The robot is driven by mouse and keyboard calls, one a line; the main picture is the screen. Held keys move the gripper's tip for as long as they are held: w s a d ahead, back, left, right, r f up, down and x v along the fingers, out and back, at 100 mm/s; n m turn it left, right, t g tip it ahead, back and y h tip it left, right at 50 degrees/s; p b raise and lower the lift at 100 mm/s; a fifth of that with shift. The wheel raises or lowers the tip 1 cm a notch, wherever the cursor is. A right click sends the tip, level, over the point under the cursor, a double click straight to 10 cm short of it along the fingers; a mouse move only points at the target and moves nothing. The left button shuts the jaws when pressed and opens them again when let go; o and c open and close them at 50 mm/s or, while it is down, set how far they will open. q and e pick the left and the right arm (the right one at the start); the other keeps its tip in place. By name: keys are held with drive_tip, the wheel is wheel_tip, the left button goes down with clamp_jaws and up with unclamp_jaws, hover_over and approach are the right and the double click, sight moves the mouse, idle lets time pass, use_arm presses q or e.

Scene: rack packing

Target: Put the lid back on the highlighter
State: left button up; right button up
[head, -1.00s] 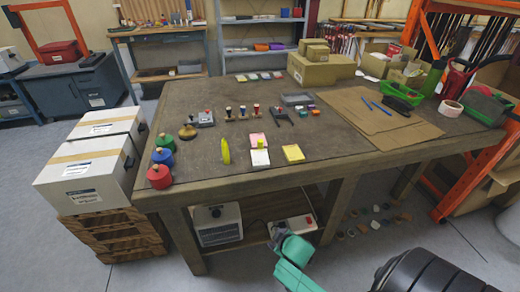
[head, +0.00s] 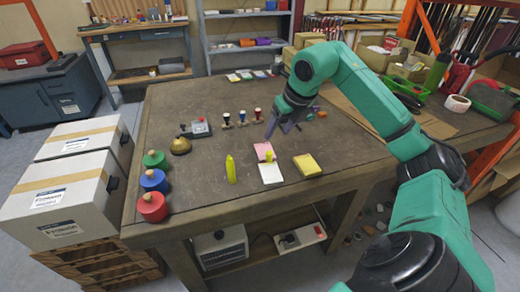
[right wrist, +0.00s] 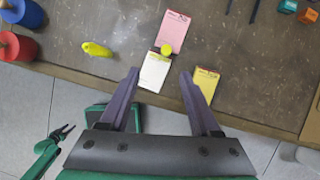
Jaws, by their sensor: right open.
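In the right wrist view the highlighter (right wrist: 97,49) is at the upper left, and the lid (right wrist: 167,49) looks round from above. My right gripper (head: 284,128) is over the table near the pads. In the right wrist view its fingers (right wrist: 160,75) are apart and empty, with the lid beyond the gap between them.
White pad (head: 271,174), pink pad (head: 263,149) and yellow pad (head: 306,164) lie near the lid. Red (head: 152,207), blue (head: 153,180) and green (head: 155,159) knobbed pieces stand at the table's left edge. Several stamps (head: 242,117) stand behind. Table front is mostly clear.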

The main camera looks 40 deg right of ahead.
drive_tip(key=d, duration=0.1)
use_arm(q)
drive_tip(key=shift+s+r+p, duration=0.4)
drive_tip(key=shift+p, duration=0.05)
use_arm(e)
hover_over(270, 154)
drive_tip(key=s, duration=0.3)
drive_tip(key=f, duration=0.8)
drive_tip(key=shift+w+a+f, duration=0.1)
drive_tip(key=shift+w+f, duration=0.05)
drive_tip(key=shift+w, duration=0.1)
drive_tip(key=shift+w+f, duration=0.1)
drive_tip(key=p+x, duration=0.1)
drive_tip(key=x, duration=0.3)
drive_tip(key=shift+w, duration=0.25)
drive_tip(key=shift+w+f, duration=0.15)
drive_tip(key=shift+f, duration=0.2)
use_arm(q)
drive_tip(key=shift+r, duration=0.65)
use_arm(e)
drive_tip(key=shift+c, duration=0.3)
